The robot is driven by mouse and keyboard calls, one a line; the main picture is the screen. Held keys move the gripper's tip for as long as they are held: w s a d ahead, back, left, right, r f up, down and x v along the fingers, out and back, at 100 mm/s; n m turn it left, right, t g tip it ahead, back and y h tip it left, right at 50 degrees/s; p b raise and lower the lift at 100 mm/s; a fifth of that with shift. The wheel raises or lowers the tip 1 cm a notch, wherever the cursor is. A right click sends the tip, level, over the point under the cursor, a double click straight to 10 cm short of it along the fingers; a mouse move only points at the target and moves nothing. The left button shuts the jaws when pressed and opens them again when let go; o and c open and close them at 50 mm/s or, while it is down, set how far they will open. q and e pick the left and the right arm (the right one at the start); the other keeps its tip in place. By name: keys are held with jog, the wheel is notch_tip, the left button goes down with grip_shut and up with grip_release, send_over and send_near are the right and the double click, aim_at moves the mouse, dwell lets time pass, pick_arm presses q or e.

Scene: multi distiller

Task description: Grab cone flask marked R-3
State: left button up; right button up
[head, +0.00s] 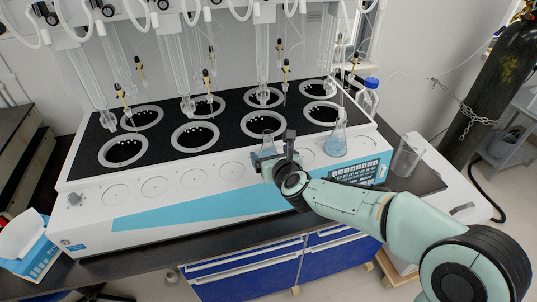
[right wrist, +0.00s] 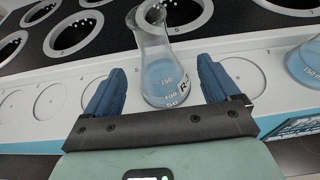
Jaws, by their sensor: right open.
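A conical flask with light blue liquid (right wrist: 163,78) stands upright on the white front ledge of the distiller. Its label begins with "R-"; the rest is cut off from sight. In the head view the same flask (head: 267,144) shows partly behind my right gripper (head: 279,152). In the right wrist view my right gripper (right wrist: 161,75) is open, its two blue fingers on either side of the flask's body, with visible gaps. A second flask with blue liquid (head: 336,140) stands to the right on the ledge; it shows at the right wrist view's edge (right wrist: 305,62). My left gripper is not in view.
The distiller (head: 90,225) has several ringed wells with glass tubes hanging above. A blue-capped bottle (head: 368,95) and a clear beaker (head: 408,155) stand at its right. A scale (head: 38,258) sits at the left. Empty marked circles line the ledge's left.

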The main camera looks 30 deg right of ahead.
aim_at(271, 153)
jog(key=x, duration=0.3)
jog(key=shift+w, duration=0.2)
jog(key=c, duration=1.1)
jog(key=shift+c, duration=0.7)
jog(key=shift+r, duration=0.15)
